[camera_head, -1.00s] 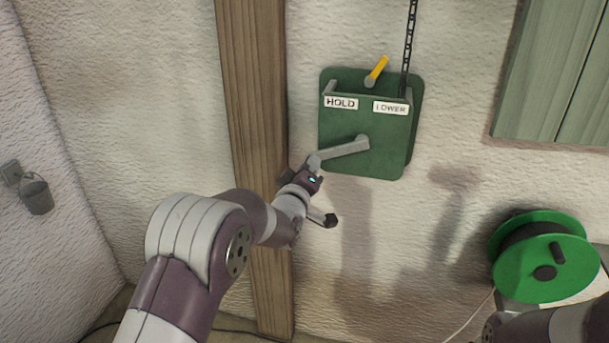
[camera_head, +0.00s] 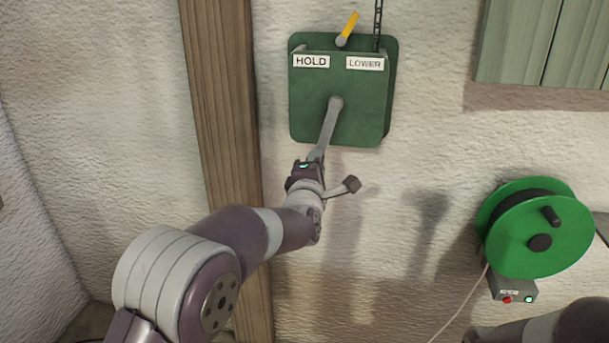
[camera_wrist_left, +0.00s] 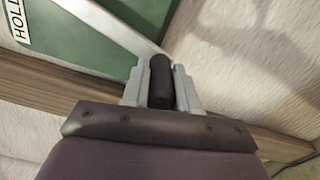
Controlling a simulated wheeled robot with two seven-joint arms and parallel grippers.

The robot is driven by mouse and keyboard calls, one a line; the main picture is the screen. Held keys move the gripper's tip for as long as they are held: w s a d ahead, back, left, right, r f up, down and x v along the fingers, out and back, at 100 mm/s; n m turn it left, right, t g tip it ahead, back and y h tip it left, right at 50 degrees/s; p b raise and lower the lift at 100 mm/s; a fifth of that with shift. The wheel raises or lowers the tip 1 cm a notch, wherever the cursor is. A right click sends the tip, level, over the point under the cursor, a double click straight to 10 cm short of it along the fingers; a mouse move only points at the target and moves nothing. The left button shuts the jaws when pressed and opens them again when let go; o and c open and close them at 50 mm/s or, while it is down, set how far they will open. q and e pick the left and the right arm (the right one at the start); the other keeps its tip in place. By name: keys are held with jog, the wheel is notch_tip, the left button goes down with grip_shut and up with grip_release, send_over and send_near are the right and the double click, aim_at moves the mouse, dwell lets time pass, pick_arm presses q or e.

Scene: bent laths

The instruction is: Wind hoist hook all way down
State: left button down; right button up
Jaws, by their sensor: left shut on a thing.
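The green hoist box (camera_head: 360,118) is fixed on the wall, with HOLD and LOWER labels. Its grey crank arm (camera_head: 329,125) points down and slightly left from the hub. My left gripper (camera_head: 316,158) is at the crank's outer end. In the left wrist view the fingers are shut on the black crank handle (camera_wrist_left: 161,80). The yellow lever (camera_head: 348,28) on top leans up and right, towards the LOWER side. A dark chain (camera_head: 378,25) runs up from the box. The hook is not in view. My right gripper is not in view.
A wooden post (camera_head: 222,120) stands left of the box, close behind my left arm. A green cable reel (camera_head: 540,228) is at the right, with a small switch box (camera_head: 514,290) below it. A green shutter (camera_head: 545,45) is at the upper right.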

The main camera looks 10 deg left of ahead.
pick_arm(q)
jog(key=shift+d+f+n+b, duration=0.15)
jog(key=shift+d+n+b, duration=0.35)
jog(key=shift+d, duration=0.05)
jog(key=shift+d+f+n+b, duration=0.15)
jog(key=shift+d+n+b, duration=0.3)
jog(key=shift+d+n, duration=0.05)
jog(key=c, duration=0.9)
grip_release()
jog(key=shift+o, duration=0.2)
jog(key=shift+s+r, duration=0.1)
jog(key=s, duration=1.2)
jog(key=shift+s+a, duration=0.2)
jog(key=shift+s, duration=0.1)
